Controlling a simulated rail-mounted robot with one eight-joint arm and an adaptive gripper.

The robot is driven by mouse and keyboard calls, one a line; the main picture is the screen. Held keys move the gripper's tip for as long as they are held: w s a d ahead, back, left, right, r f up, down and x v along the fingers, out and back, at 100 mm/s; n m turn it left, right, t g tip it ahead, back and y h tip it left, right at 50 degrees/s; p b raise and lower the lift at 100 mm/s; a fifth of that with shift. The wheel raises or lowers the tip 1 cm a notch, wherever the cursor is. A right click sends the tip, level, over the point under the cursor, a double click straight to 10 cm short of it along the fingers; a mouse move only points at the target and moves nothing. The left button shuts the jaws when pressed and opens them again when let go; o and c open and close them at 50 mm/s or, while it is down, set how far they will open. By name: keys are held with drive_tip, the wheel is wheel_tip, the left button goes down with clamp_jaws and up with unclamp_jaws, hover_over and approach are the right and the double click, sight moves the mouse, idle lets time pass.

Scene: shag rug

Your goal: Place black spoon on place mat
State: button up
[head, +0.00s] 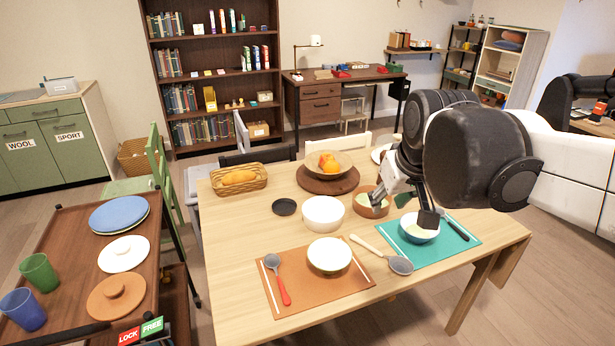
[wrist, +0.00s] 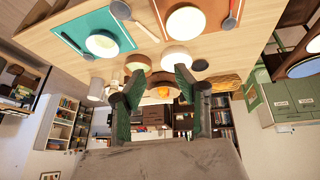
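A black utensil (head: 456,228) lies along the right side of the teal place mat (head: 468,243). A blue bowl (head: 410,236) sits on that mat. An orange-brown mat (head: 330,295) holds a white bowl (head: 329,256) and a red-handled grey spoon (head: 280,280). A grey spoon with a wooden handle (head: 398,265) lies between the mats. My gripper (head: 415,208) is above the teal mat's back left, partly hiding the blue bowl. Its fingers (wrist: 159,76) are apart and empty.
A white bowl (head: 323,214), brown bowl (head: 369,204), black saucer (head: 284,207), bread basket (head: 239,180) and fruit bowl (head: 328,164) stand behind the mats. A cart (head: 77,233) with dishes is at left. The table's front left is clear.

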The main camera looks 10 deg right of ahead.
drive_tip(key=s+a+f, duration=0.2)
drive_tip(key=s+a, duration=0.1)
drive_tip(key=s, duration=0.2)
drive_tip(key=s+a+f+t, duration=0.1)
drive_tip(key=s+a+f, duration=0.1)
drive_tip(key=s, duration=0.3)
drive_tip(key=shift+s+a+f+t+y, duration=0.2)
drive_tip(key=shift+a+f+t+y, duration=0.15)
drive_tip(key=shift+f, duration=0.45)
